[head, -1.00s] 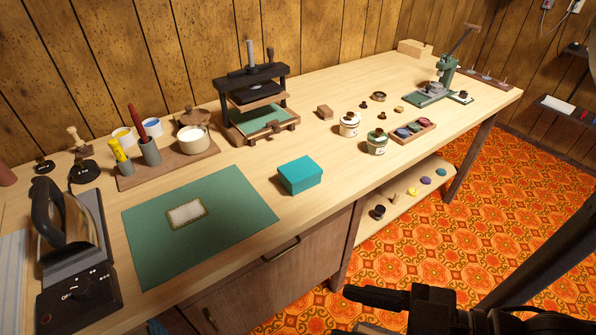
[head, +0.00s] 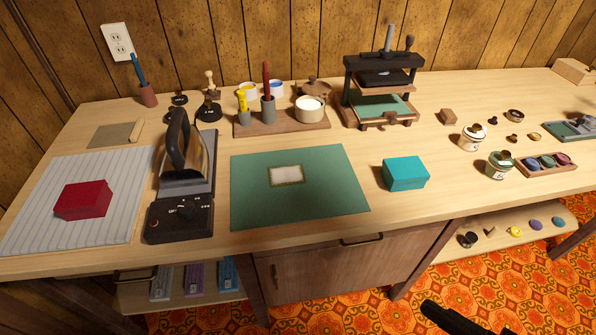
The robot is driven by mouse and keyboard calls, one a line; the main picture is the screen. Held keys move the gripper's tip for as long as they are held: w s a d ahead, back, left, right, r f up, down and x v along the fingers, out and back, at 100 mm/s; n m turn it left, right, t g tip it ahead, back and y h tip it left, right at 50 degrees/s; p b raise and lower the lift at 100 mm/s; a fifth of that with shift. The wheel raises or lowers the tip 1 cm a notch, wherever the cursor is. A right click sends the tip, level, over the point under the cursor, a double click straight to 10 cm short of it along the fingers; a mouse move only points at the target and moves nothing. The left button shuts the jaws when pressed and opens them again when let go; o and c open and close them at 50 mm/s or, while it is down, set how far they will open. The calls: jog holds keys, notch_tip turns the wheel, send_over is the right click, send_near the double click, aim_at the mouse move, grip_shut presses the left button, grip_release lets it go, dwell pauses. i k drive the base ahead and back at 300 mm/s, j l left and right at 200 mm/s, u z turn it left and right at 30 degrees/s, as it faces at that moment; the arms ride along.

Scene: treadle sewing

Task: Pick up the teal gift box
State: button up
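The teal gift box (head: 405,174) sits closed on the wooden workbench, just right of the green cutting mat, with bare wood around its front and right sides. Part of my gripper (head: 446,318) shows as a dark shape at the bottom edge, low over the orange carpet and in front of the bench. It is apart from the box. Its fingers are too dark and cut off to tell whether they are open.
The green mat (head: 320,205) with a small framed label lies left of the box. An iron (head: 178,150), a red box (head: 83,200) on striped cloth and a press (head: 382,85) stand on the bench. Jars (head: 498,166) stand to the right. Bare wood (head: 440,205) lies in front.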

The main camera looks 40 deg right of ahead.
aim_at(401, 174)
jog(key=k+l, duration=0.15)
jog(key=k, duration=0.2)
jog(key=k+l, duration=0.2)
jog(key=k, duration=0.15)
jog(key=k+l, duration=0.15)
jog(key=k, duration=0.25)
